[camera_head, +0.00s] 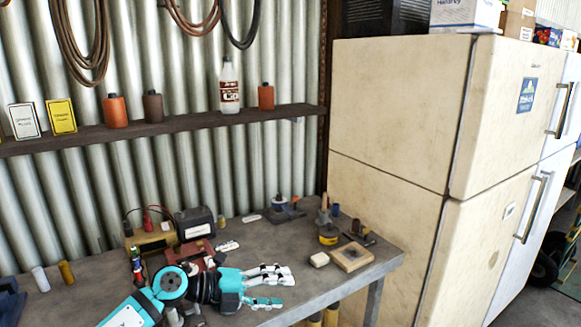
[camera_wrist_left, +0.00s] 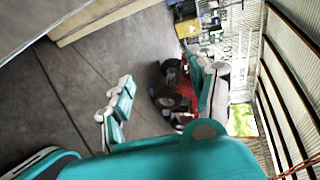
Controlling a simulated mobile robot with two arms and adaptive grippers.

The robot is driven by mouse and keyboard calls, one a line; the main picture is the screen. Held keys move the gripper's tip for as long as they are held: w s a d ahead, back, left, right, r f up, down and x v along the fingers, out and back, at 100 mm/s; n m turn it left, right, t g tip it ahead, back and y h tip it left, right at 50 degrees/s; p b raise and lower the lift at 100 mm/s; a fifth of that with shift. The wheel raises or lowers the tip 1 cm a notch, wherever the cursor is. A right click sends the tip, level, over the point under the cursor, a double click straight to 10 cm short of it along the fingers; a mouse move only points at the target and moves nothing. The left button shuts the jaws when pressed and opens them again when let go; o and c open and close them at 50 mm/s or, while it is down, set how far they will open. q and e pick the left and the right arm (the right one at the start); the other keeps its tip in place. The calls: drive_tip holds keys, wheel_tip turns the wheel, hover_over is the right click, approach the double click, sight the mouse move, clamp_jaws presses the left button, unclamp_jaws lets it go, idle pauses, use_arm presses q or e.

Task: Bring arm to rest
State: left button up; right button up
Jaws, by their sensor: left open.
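My left arm (camera_head: 172,283) comes in from the lower left in the head view, in front of the workbench. My left gripper (camera_head: 272,287) points to the right with its two grey-white fingers apart and nothing between them. It shows over the front part of the bench; its height above the top cannot be told. In the left wrist view, gripper fingers (camera_wrist_left: 116,112) show in front of the concrete floor. My right gripper is not in the head view.
The workbench (camera_head: 292,236) holds a battery (camera_head: 195,224), a red tool (camera_head: 188,252), a wooden frame (camera_head: 352,257) and a yellow tape roll (camera_head: 328,235). A cream fridge (camera_head: 400,120) stands right of it. A shelf (camera_head: 180,127) with bottles runs along the wall. A red quad (camera_wrist_left: 180,95) stands on the floor.

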use_arm(q)
wheel_tip(320, 180, up, 5)
drive_tip(key=s+d+n+t+h, duration=0.2)
drive_tip(key=n+t+h, duration=0.1)
drive_tip(key=n+t, duration=0.25)
drive_tip(key=a+n+t+y, duration=0.5)
drive_tip(key=n+t, duration=0.3)
drive_tip(key=n, duration=0.2)
drive_tip(key=s+a+f+n+g+y, duration=0.2)
drive_tip(key=s+a+f+n+y, duration=0.3)
drive_tip(key=a+f+n+y, duration=0.65)
drive_tip(key=s+a+f+n+g, duration=0.15)
drive_tip(key=s+f+g, duration=0.5)
drive_tip(key=s, duration=0.65)
drive_tip(key=s+a+f+n+g, duration=0.1)
drive_tip(key=s+f+n+g, duration=0.2)
drive_tip(key=s+f+g, duration=0.7)
drive_tip(key=s+f+t, duration=0.1)
drive_tip(key=s+f, duration=0.2)
drive_tip(key=f, duration=1)
drive_tip(key=s+f+t, duration=0.1)
drive_tip(key=s+f, duration=0.3)
drive_tip(key=f, duration=1)
drive_tip(key=s+a+f, duration=0.3)
drive_tip(key=s+f, duration=1)
drive_tip(key=s, duration=0.2)
drive_tip(key=shift+m+g, duration=0.3)
drive_tip(key=shift+m, duration=0.15)
